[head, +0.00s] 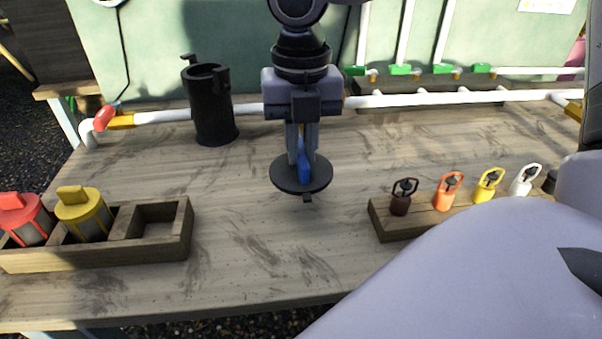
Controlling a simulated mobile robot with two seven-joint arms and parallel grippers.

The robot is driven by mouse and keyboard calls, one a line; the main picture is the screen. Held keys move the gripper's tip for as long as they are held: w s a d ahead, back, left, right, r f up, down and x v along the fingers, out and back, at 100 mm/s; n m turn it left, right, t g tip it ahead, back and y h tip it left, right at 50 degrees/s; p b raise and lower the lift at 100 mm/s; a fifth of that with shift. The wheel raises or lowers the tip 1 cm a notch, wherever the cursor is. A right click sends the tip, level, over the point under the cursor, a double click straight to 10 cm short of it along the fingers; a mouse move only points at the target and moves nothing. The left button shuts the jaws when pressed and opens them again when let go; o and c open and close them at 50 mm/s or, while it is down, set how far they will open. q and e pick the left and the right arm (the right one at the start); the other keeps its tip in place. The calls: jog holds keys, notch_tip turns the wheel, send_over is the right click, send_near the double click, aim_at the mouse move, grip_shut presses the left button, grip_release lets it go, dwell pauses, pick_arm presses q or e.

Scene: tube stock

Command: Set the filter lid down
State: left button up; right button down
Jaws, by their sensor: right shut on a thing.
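The filter lid (287,178) is a dark round disc with a blue handle (304,165) on top. It shows in the middle of the head view, lying roughly level. My right gripper (304,153) points down over it and is shut on the blue handle. I cannot tell whether the lid touches the table (257,239) or hangs just above it. A black filter housing (212,115), an upright cylinder with tabs at its rim, stands to the left and farther back. My left gripper is not in view.
A wooden tray (150,253) at the left holds a red (22,217) and a yellow canister (84,213), with an empty right compartment. A wooden block (398,228) at the right carries several coloured looped pieces. White pipes (405,100) run along the back. The table's front middle is clear.

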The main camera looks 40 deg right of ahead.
aim_at(301, 152)
jog(key=shift+f, duration=2.6)
jog(key=shift+f, duration=0.1)
jog(key=shift+f+b, duration=0.1)
jog(key=shift+b, duration=0.3)
jog(key=c, duration=1.1)
grip_release()
jog(key=shift+r+p, duration=0.35)
jog(key=shift+p, duration=0.1)
notch_tip(301, 152, up, 12)
jog(key=shift+f+p, duration=0.15)
jog(key=shift+p, duration=0.15)
jog(key=shift+s, duration=0.1)
